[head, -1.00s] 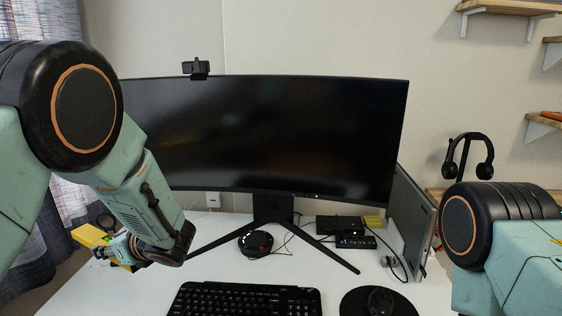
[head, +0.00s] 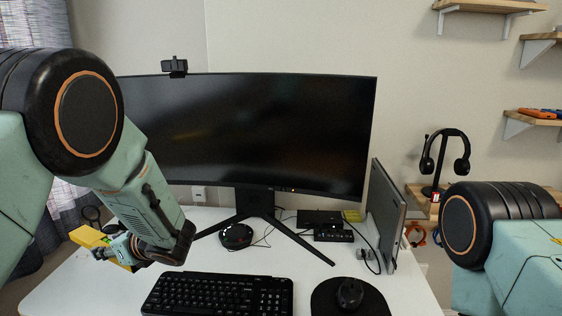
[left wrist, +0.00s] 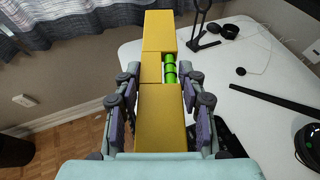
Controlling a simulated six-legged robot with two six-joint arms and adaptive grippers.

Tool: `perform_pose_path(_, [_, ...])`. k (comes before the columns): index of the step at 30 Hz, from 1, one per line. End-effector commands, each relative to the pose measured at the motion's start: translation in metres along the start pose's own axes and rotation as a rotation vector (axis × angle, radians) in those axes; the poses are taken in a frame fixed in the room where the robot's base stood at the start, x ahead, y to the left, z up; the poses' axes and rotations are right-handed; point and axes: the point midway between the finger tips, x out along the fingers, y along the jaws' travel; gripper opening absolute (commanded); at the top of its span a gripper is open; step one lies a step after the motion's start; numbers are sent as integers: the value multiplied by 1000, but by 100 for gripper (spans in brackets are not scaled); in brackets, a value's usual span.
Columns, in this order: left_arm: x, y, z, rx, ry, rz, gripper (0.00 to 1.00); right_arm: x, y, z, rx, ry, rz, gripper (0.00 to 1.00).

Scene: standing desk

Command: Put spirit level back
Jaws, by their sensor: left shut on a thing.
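The spirit level is a yellow bar with a green vial. In the left wrist view the spirit level (left wrist: 159,115) lies lengthwise between the fingers of my left gripper (left wrist: 160,100), which is shut on it. In the head view the spirit level (head: 88,237) shows at the lower left, at my left gripper (head: 112,247), near the desk's left end. Part of it is hidden by the gripper and arm. My right arm comes in at the right edge, but its gripper is out of view.
A curved monitor (head: 250,135) stands on the white desk (head: 75,290). A keyboard (head: 220,295) and a mouse (head: 350,292) lie in front. A laptop (head: 385,215) stands upright at right. Headphones (head: 445,160) hang on a stand, and wall shelves (head: 490,6) are at the upper right.

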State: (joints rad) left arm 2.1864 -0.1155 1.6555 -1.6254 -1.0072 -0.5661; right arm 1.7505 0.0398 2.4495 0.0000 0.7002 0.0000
Motion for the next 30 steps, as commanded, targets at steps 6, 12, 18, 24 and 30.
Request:
perform_pose_path(6, [-2,30,-35,-59,1,161,0,0,0,1,0,-1,0,0])
perform_pose_path(12, [-12,69,-75,-146,1,371,0,0,0,0,0,-1,0,0])
perform_pose_path(18, [-34,114,-124,-276,0,679,0,3,0,0,0,-1,0,0])
perform_pose_path(24, [-67,146,-168,-419,-1,1028,0,7,0,1,0,-1,0,0])
perform_pose_path(30, [-104,162,-203,-574,0,1399,0,13,0,0,0,-1,0,0])
